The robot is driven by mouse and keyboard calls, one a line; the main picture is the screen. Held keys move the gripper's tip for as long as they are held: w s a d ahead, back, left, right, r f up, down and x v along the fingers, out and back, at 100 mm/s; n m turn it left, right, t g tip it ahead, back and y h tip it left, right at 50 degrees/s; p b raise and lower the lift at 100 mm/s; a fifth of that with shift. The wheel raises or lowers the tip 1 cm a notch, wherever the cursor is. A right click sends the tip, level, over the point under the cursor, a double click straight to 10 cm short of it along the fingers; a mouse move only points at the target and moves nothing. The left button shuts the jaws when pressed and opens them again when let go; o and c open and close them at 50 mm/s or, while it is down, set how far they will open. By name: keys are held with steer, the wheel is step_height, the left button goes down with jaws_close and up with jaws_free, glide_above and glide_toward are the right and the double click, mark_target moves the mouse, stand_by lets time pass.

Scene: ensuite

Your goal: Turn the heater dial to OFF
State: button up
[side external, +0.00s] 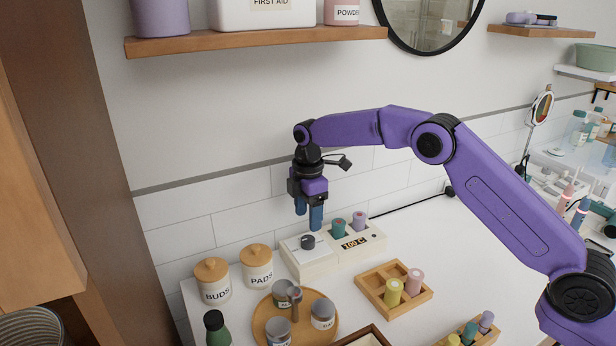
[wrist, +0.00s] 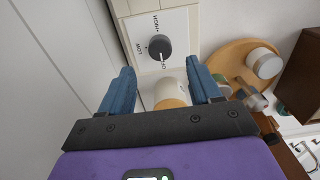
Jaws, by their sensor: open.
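The heater (side external: 312,263) is a cream box against the tiled wall, with a lit display and two rollers standing in its top. Its dark round dial (side external: 307,242) sits on a white plate at the left end. In the wrist view the dial (wrist: 158,47) has LOW, HIGH and OFF printed around it. A light mark shows on the dial's edge by the OFF label, partly covering it. My gripper (side external: 308,221) points down, just above the dial and apart from it. In the wrist view its blue fingers (wrist: 160,70) are spread and empty, with the dial beyond their tips.
Jars marked BUDS (side external: 214,289) and PADS (side external: 258,273) stand left of the heater. A round wooden tray (side external: 262,324) with small jars lies in front. A divided wooden box (side external: 370,292) with rollers is to the right.

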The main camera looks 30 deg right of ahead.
mark_target(308, 239)
step_height(308, 239, up, 11)
stand_by(0.4)
stand_by(0.4)
steer(key=s+r+m, duration=0.2)
steer(key=s+m, duration=0.1)
steer(key=s, duration=2)
steer(key=s+d+f+m, duration=0.1)
steer(key=s+d+f, duration=0.2)
steer(key=s+d, duration=0.4)
steer(key=s+d+f+m, duration=0.1)
steer(key=s+d+f, duration=0.2)
steer(key=s+d, duration=0.5)
steer(key=s, duration=0.7)
steer(key=shift+f+m, duration=0.3)
